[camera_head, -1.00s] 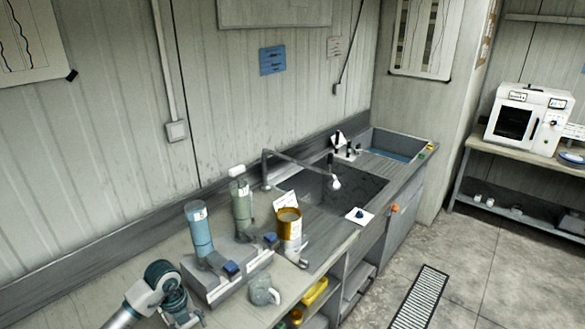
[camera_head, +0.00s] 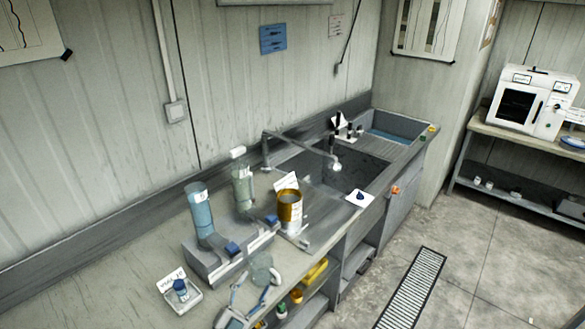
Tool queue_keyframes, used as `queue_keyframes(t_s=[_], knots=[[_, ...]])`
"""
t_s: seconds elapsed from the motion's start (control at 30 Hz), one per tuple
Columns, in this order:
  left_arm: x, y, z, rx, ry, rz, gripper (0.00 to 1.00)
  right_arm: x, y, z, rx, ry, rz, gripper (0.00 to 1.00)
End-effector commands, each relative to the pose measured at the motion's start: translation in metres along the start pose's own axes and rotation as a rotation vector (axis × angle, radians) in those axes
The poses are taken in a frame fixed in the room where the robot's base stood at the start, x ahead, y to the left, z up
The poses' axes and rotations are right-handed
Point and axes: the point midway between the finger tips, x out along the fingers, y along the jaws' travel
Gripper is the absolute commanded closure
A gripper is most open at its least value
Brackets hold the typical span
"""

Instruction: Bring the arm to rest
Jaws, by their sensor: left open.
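My left gripper (camera_head: 258,285) comes in at the bottom of the head view, in front of the counter's front edge. Its thin fingers are spread, with a gap between them. Most of my left arm is below the picture. My right gripper is not in view.
A grey stand holds a blue tube (camera_head: 200,215) and a greenish tube (camera_head: 243,188). An orange-brown can (camera_head: 290,207) stands near the sink (camera_head: 350,177). A small dish (camera_head: 190,303) holds a blue-capped jar (camera_head: 180,288). Shelves with yellow items lie below the counter.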

Motion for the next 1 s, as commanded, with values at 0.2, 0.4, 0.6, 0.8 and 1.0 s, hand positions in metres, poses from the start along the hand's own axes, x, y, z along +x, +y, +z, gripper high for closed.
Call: queue_keyframes(t_s=[0.2, 0.4, 0.6, 0.8, 1.0], knots=[[-0.124, 0.007, 0.116, -0.28, -0.745, -0.239, 0.37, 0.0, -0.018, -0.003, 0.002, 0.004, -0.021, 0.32], [-0.247, 0.065, 0.145, -0.447, -1.26, -0.16, 0.37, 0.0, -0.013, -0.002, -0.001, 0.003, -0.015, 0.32], [-0.326, 0.106, 0.133, -0.555, -1.548, -0.022, 0.37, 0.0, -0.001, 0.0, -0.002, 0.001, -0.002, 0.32], [-0.386, 0.138, 0.104, -0.648, -1.755, 0.134, 0.37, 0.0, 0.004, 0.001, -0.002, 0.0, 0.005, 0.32], [-0.408, 0.174, 0.142, -0.66, -1.808, 0.176, 0.37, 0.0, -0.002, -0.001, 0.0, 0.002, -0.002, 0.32]])
